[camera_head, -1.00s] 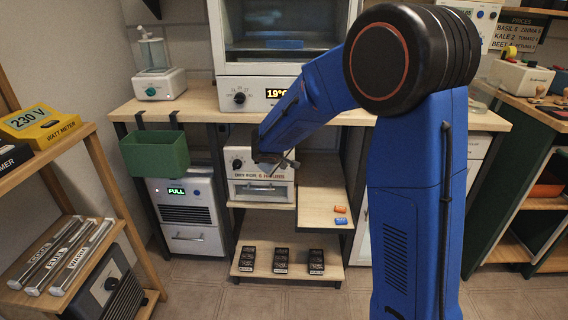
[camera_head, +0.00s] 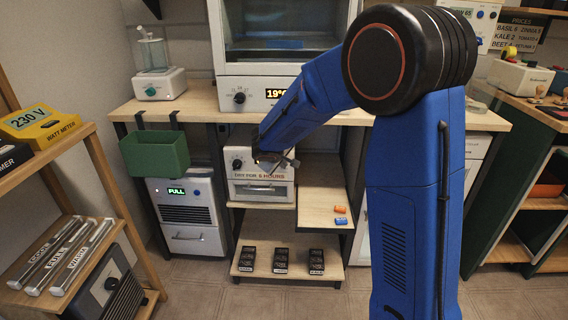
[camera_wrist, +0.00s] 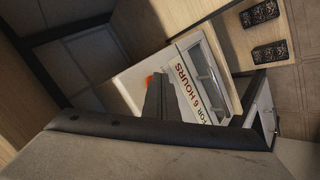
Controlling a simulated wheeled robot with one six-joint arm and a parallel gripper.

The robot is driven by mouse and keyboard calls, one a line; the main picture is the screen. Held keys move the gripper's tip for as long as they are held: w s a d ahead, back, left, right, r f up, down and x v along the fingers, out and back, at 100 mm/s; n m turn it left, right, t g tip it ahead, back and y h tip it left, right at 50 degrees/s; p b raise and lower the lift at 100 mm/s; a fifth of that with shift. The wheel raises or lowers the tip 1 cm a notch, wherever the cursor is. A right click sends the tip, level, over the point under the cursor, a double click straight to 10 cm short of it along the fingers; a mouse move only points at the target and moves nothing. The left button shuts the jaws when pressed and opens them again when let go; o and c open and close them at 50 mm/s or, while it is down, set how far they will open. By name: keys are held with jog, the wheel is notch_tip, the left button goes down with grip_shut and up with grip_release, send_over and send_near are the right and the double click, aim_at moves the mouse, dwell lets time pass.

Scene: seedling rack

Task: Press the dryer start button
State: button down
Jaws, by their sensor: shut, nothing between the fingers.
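The dryer (camera_head: 281,190) is a white box with a dark knob (camera_head: 237,164), a front drawer and a label reading "DRY FOR 6 HOURS". It stands on a shelf under the bench, and its face also shows tilted in the wrist view (camera_wrist: 192,88). A small orange-red round spot, seemingly the start button (camera_wrist: 149,81), shows beside my fingertips in the wrist view, partly hidden by them. My gripper (camera_wrist: 160,80) is shut and empty, close against the dryer's face. Whether it touches the button I cannot tell. In the head view my forearm hides part of the dryer's top.
A green bin (camera_head: 155,153) hangs left of the dryer, above a white unit showing "FULL" (camera_head: 188,215). A wooden shelf (camera_head: 318,203) with small orange and blue pieces is at right. Several black trays (camera_head: 281,261) sit on the low shelf.

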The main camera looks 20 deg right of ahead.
jog(key=shift+s, duration=0.1)
dwell(0.4)
jog(key=shift+s+a, duration=0.25)
jog(key=shift+s, duration=0.35)
jog(key=shift+s+a, duration=0.25)
jog(key=shift+s, duration=0.55)
jog(key=shift+s+a, duration=0.25)
jog(key=shift+s, duration=0.55)
jog(key=shift+s+a, duration=0.25)
jog(key=shift+s, duration=0.55)
